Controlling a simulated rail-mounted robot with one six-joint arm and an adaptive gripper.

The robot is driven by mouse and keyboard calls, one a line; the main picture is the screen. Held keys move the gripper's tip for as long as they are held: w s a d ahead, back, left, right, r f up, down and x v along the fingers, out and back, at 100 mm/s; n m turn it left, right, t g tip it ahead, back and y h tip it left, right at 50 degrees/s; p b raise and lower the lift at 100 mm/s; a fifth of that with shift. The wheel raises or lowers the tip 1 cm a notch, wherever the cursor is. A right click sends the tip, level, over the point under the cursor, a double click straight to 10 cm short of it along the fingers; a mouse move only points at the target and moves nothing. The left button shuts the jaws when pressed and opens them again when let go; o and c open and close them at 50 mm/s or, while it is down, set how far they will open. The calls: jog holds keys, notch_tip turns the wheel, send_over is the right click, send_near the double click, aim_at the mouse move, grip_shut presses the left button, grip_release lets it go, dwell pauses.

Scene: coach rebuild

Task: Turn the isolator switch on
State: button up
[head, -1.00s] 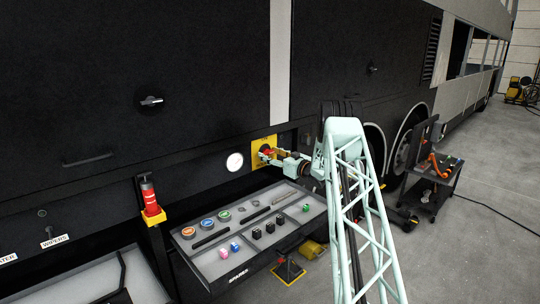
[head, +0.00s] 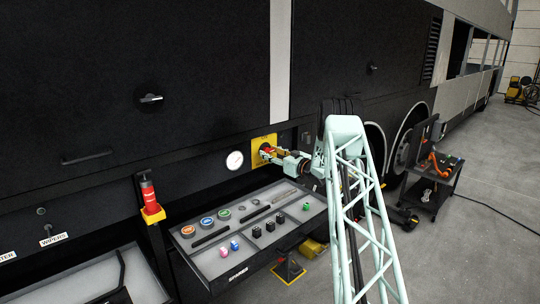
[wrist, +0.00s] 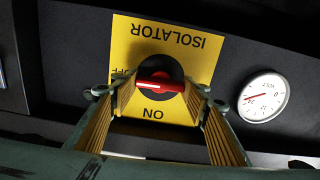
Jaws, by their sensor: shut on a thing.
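The isolator switch is a red handle (wrist: 160,87) on a round black base, set on a yellow plate (wrist: 170,40) marked ISOLATOR. In the wrist view the lettering is upside down, with ON below the handle and part of OFF at its left. The handle lies crosswise, its white line on the left part, towards OFF. My gripper (wrist: 159,91) is shut on the handle, one finger at each end. In the head view my gripper (head: 272,154) reaches the yellow plate (head: 259,142) on the coach side and partly hides the red handle.
A round volt gauge (wrist: 263,97) sits beside the plate; its needle is near 24. In the head view an open drawer (head: 222,267) with several small parts juts out below my gripper. A red-and-yellow post (head: 150,200) stands left. A tool trolley (head: 432,190) stands right.

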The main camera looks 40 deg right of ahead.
jog(key=shift+f+n+b, duration=0.1)
jog(key=shift+n+b, duration=0.2)
jog(key=shift+b, duration=0.25)
jog(key=shift+n+b, duration=8.4)
jog(key=shift+b, duration=2.7)
jog(key=o, duration=0.9)
jog(key=shift+c, duration=0.2)
jog(key=shift+s, duration=0.1)
